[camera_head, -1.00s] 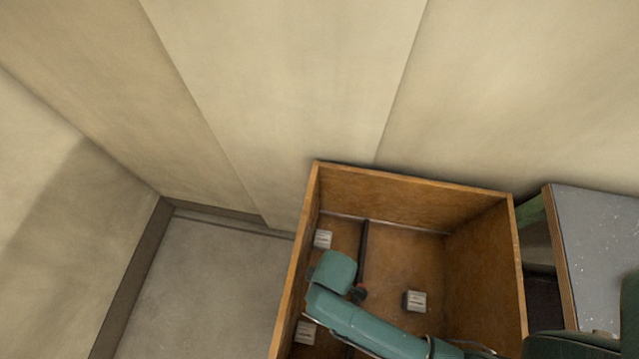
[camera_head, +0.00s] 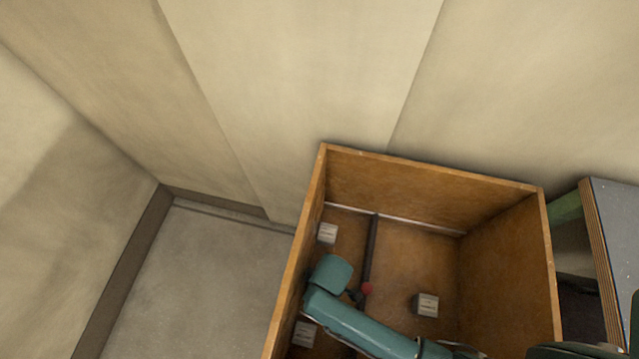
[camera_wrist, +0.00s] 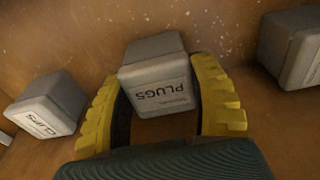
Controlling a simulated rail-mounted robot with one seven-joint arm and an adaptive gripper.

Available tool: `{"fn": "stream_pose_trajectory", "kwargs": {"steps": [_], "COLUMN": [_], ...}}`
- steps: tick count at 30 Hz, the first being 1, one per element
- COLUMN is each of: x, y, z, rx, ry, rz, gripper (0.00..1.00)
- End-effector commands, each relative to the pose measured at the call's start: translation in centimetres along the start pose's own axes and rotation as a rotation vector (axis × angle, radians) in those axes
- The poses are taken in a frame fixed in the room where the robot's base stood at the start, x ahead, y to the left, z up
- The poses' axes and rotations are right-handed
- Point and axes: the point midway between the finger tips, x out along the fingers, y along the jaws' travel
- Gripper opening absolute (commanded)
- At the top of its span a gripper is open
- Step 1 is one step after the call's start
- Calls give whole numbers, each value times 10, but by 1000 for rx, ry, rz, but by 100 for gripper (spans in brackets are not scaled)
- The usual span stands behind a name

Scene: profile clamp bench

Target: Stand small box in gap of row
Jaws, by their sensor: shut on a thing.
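My gripper (camera_wrist: 160,100) has its yellow fingers on both sides of a small grey box labelled PLUGS (camera_wrist: 157,78), shut on it. In the wrist view, a grey box labelled CLIPS (camera_wrist: 47,105) lies to the left and another grey box (camera_wrist: 290,45) to the right, both apart from the fingers. In the head view, one small box (camera_head: 327,233) and another (camera_head: 304,333) stand along the crate's left wall, with my arm's end over the space between them. My fingers and the held box are hidden there. I cannot tell whether the held box touches the floor.
The wooden crate (camera_head: 440,172) has high walls around the boxes. A dark bar (camera_head: 371,250) with a red knob (camera_head: 367,288) runs along its floor. A third box (camera_head: 427,304) stands right of the bar, with bare floor around it. A grey-topped bench (camera_head: 618,225) is at right.

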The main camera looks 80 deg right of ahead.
Motion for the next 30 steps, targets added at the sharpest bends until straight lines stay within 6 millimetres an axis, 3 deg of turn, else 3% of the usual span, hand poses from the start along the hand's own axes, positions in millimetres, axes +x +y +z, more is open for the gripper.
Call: {"fn": "stream_pose_trajectory", "kwargs": {"steps": [2, 3, 7, 17, 30], "x": [2, 2, 2, -2, -102], "y": [0, 0, 0, 0, 0], "z": [0, 0, 0, 0, -1], "rx": [0, 0, 0, 0, 0], "ry": [0, 0, 0, 0, 1], "rz": [0, 0, 0, 0, 0], "gripper": [18, 62, 85, 85, 85]}}
